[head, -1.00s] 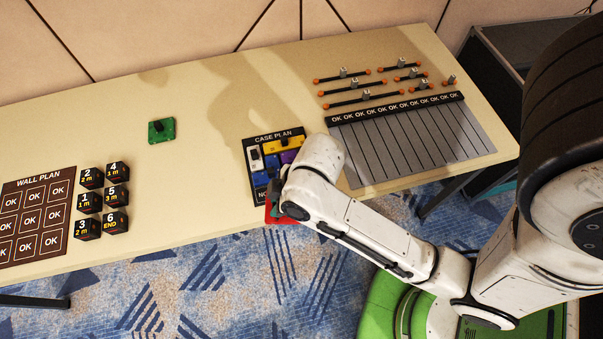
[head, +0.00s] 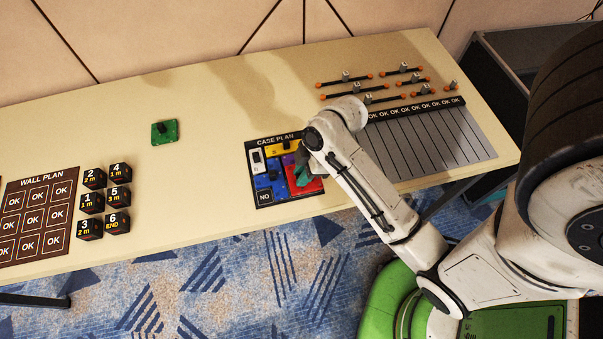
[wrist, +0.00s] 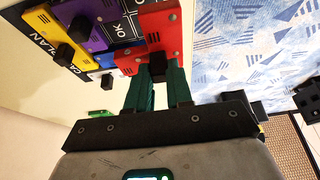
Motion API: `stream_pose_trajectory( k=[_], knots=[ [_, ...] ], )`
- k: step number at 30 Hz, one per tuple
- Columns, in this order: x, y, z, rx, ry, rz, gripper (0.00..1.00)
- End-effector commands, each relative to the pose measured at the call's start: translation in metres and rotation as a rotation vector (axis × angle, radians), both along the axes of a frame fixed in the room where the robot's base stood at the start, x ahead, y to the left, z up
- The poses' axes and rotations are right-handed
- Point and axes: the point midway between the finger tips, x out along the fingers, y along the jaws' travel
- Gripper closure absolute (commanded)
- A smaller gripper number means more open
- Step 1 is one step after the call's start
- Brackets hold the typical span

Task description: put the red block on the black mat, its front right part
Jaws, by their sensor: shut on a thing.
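The red block (head: 316,184) is over the front right part of the black mat (head: 284,200), labelled CASE PLAN. My arm hides part of the block in the head view. In the wrist view, the red block (wrist: 148,56) has a black knob on it. My gripper (head: 303,175) is shut on that knob, with its dark green fingers on either side of it, as the wrist view (wrist: 159,72) shows. I cannot tell whether the block rests on the mat or is just above it.
White, yellow, purple and blue blocks (head: 273,181) share the mat. A green block (head: 165,132) lies alone at the back of the table. Numbered black cubes (head: 91,203) stand at the left. A grey rack sheet (head: 430,145) lies at the right. The table's front edge is close to the mat.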

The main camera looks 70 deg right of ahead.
Motion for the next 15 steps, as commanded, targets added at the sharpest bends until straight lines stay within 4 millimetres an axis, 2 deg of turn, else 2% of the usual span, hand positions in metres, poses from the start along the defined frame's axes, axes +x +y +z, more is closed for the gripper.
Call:
stream_pose_trajectory(
  k=[3,11,15],
  knots=[
    [0.007,-0.010,-0.015,0.001,-0.001,-0.001,1.00],
    [0.014,-0.022,-0.031,0.001,-0.001,-0.001,1.00],
    [0.013,-0.021,-0.052,0.000,0.003,0.001,1.00]
  ],
)
